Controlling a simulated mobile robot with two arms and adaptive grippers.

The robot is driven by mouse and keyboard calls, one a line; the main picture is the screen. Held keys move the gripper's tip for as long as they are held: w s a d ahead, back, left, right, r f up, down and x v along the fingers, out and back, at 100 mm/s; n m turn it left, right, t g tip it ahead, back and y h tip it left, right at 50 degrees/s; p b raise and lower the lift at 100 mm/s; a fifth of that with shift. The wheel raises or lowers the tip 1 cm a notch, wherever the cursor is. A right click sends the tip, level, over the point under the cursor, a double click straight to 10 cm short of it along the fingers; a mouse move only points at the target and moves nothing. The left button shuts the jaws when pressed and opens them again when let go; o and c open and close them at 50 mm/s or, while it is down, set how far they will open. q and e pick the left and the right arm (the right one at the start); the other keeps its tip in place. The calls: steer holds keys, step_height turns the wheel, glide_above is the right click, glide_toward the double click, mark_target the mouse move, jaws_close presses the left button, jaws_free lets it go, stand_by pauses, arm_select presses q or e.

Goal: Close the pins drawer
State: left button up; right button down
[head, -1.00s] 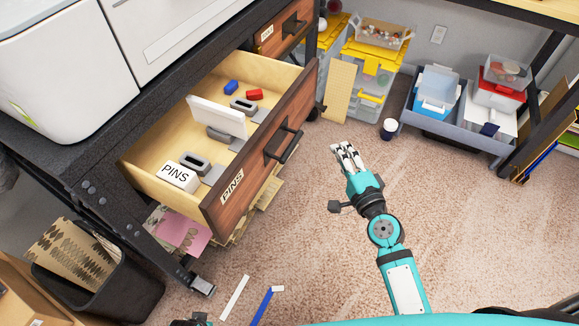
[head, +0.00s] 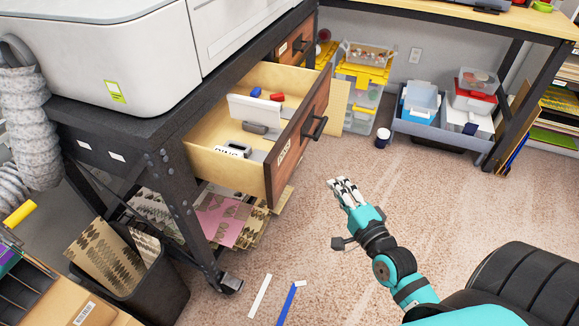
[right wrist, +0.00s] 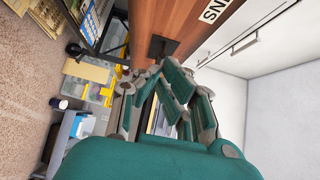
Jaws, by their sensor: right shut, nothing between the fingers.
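The pins drawer (head: 300,135) is pulled well out from under the dark bench, its wooden front marked PINS, with a dark bar handle (head: 315,127). Inside are a white divider-like panel (head: 253,112), a white PINS block, grey pieces and small red and blue items. My right gripper (head: 342,186) is shut and empty, apart from the drawer, to the right of and below its front in the head view. In the right wrist view the drawer front (right wrist: 185,28) and handle (right wrist: 163,47) show beyond the fingers (right wrist: 155,72). My left gripper is out of view.
Another drawer (head: 293,43) sits behind, under the bench. A black bin (head: 150,285) with patterned sheets stands at lower left. Strips (head: 285,305) lie on the carpet. Storage boxes and a small dark cup (head: 383,138) stand at the back.

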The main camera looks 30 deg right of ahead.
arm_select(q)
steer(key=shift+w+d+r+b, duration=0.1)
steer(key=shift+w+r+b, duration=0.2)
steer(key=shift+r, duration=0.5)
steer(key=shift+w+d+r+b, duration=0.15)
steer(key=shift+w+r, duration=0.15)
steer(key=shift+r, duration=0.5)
arm_select(e)
steer(key=shift+w+a, duration=0.25)
steer(key=shift+w, duration=1.8)
steer(key=shift+w+a, duration=0.3)
steer(key=shift+w, duration=1.8)
steer(key=shift+w+a, duration=0.25)
steer(key=shift+w, duration=1.8)
